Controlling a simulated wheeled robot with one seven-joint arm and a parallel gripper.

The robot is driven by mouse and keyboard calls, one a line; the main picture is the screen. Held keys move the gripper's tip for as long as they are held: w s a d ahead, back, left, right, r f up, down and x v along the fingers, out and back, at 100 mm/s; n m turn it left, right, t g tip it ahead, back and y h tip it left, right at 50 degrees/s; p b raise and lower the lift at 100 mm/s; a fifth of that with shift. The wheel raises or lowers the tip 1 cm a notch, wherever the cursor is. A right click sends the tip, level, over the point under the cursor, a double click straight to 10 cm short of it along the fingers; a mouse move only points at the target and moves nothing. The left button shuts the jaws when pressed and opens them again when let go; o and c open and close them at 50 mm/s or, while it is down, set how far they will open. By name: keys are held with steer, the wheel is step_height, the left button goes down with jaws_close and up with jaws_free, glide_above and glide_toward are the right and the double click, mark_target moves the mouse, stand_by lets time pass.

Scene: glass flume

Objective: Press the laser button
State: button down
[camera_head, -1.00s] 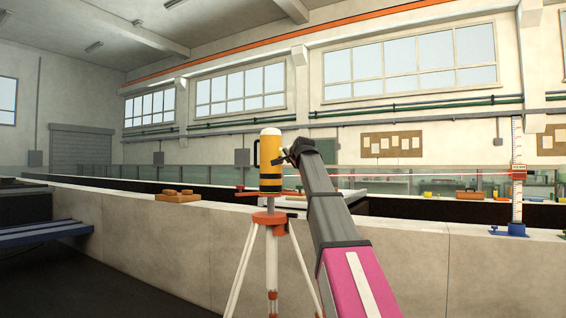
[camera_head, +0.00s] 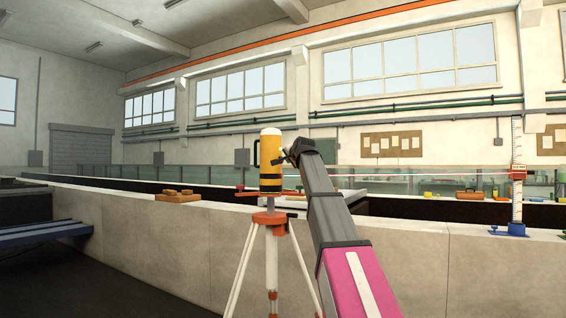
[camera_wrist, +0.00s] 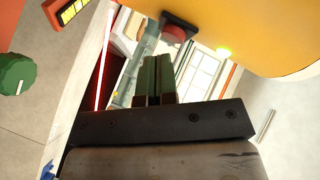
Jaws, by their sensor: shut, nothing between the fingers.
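The laser (camera_head: 270,158) is a yellow and black upright cylinder with a pale cap, on an orange-topped tripod with white legs (camera_head: 270,265). In the wrist view its yellow body (camera_wrist: 255,30) fills the upper right. A red button (camera_wrist: 177,32) in a dark mount sticks out from its side. In the head view my gripper (camera_head: 287,153) is close to the laser's right side.
A thin red beam (camera_head: 400,175) runs to the right, to a red target (camera_head: 518,172) on a white staff (camera_head: 517,205) with a blue foot. A low concrete wall (camera_head: 150,230) runs behind the tripod. Orange blocks (camera_head: 178,197) lie on it. A blue bench (camera_head: 45,232) is at left.

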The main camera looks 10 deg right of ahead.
steer(key=shift+w+a, duration=0.1)
steer(key=shift+a, duration=0.05)
stand_by(0.4)
steer(key=shift+w+a, duration=0.15)
steer(key=shift+a, duration=0.1)
stand_by(0.5)
steer(key=shift+s+d, duration=0.25)
steer(key=shift+d, duration=0.15)
stand_by(0.4)
steer(key=s+d, duration=0.3)
steer(key=d, duration=0.2)
steer(key=shift+s, duration=0.3)
